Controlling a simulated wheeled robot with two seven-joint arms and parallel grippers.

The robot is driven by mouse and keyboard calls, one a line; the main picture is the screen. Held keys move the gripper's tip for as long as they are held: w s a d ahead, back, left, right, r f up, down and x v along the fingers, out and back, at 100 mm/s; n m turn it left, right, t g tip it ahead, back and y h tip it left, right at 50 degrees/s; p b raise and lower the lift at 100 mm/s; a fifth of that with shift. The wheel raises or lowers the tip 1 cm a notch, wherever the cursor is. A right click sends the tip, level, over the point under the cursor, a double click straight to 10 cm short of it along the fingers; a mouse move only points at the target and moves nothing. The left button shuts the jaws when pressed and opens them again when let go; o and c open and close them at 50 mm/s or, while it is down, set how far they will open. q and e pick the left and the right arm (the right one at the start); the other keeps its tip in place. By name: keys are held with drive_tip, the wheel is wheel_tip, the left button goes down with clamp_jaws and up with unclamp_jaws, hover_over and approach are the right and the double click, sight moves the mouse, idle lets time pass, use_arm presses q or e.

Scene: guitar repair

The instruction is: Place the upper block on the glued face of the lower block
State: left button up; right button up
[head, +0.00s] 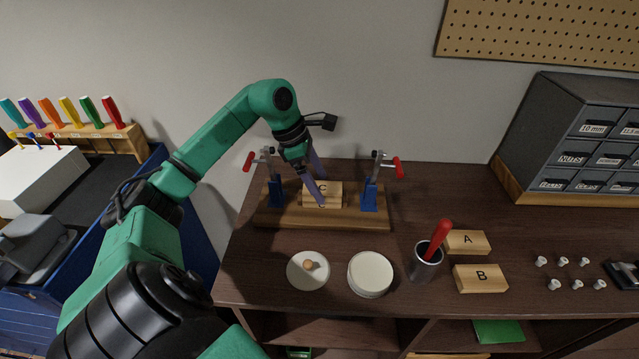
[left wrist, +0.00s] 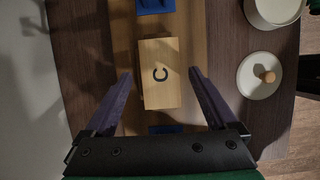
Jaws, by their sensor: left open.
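A light wooden block marked C (head: 334,187) sits on the wooden clamping board (head: 277,218), between two blue toggle clamps. It also shows in the left wrist view (left wrist: 154,50). Below its top, a front face with a partly hidden C (head: 336,203) shows; a slight offset edge in the wrist view suggests a lower block under it. I see no glue. My left gripper (head: 320,187) is open, its purple fingers at the two sides of the block. In the left wrist view the gripper (left wrist: 160,75) has clear gaps to the block on both sides. My right gripper is out of view.
The blue clamps, left (head: 275,191) and right (head: 370,194), have red handles and stand close to the block. In front are a lid with a knob (head: 299,279), a round white pot (head: 371,273), a cup with a red-handled tool (head: 424,265), and blocks A (head: 477,242) and B (head: 490,279).

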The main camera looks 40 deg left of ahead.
use_arm(q)
drive_tip(key=v, duration=1.1)
drive_tip(key=shift+r, duration=0.1)
